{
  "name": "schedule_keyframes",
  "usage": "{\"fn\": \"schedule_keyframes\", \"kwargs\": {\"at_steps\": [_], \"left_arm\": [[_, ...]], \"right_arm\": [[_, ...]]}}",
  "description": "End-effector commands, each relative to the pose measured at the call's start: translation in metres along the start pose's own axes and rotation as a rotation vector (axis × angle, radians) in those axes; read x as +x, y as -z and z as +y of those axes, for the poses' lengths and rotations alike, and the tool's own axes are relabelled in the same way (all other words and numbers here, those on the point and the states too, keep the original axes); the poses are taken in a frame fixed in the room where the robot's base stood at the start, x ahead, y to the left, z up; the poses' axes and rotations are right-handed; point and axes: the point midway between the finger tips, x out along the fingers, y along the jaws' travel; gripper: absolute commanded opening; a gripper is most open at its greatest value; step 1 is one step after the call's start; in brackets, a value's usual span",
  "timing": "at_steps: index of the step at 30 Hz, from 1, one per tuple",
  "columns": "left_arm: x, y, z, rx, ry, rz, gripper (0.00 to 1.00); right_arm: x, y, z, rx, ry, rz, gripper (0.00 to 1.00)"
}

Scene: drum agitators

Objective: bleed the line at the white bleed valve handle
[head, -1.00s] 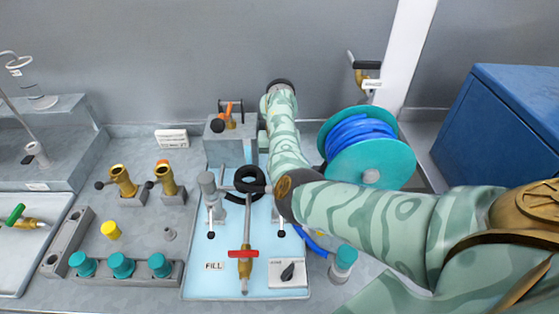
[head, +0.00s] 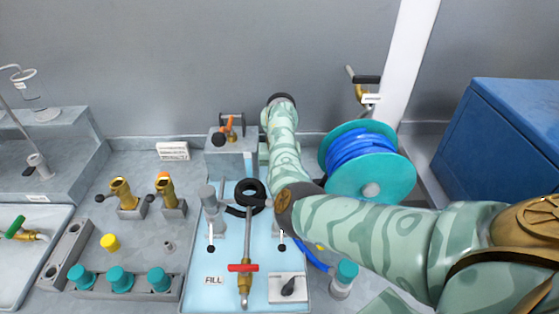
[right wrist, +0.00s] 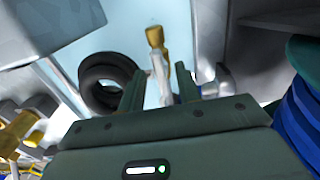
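In the right wrist view a slim white handle (right wrist: 158,74) with a brass end (right wrist: 155,38) stands over the pale blue panel; I take it for the bleed valve handle. My right gripper (right wrist: 158,82) is open, with one dark green finger on each side of the white handle in the picture. I cannot tell whether either finger touches it. In the head view my right arm hides the gripper and this handle. My left gripper is in neither view.
Black rings (head: 250,190) sit left of my right arm, near a red-handled valve (head: 243,268) and a FILL label (head: 213,280). A teal reel of blue hose (head: 371,190) stands close on the right. An orange-handled fitting (head: 230,130) tops a grey block behind.

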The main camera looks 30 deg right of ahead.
Motion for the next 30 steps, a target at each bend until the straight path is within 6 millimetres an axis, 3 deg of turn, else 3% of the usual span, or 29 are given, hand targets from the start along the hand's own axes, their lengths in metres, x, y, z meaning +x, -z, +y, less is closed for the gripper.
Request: {"fn": "schedule_keyframes", "kwargs": {"at_steps": [16, 21, 30], "left_arm": [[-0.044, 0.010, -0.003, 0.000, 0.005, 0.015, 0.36], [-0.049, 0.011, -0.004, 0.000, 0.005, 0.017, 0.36], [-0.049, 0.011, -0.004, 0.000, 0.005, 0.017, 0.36]], "right_arm": [[-0.134, -0.001, 0.001, -0.001, -0.002, -0.004, 0.34], [-0.154, -0.001, 0.001, 0.000, -0.001, -0.002, 0.34], [-0.158, 0.000, 0.000, -0.001, 0.000, 0.000, 0.34]]}}
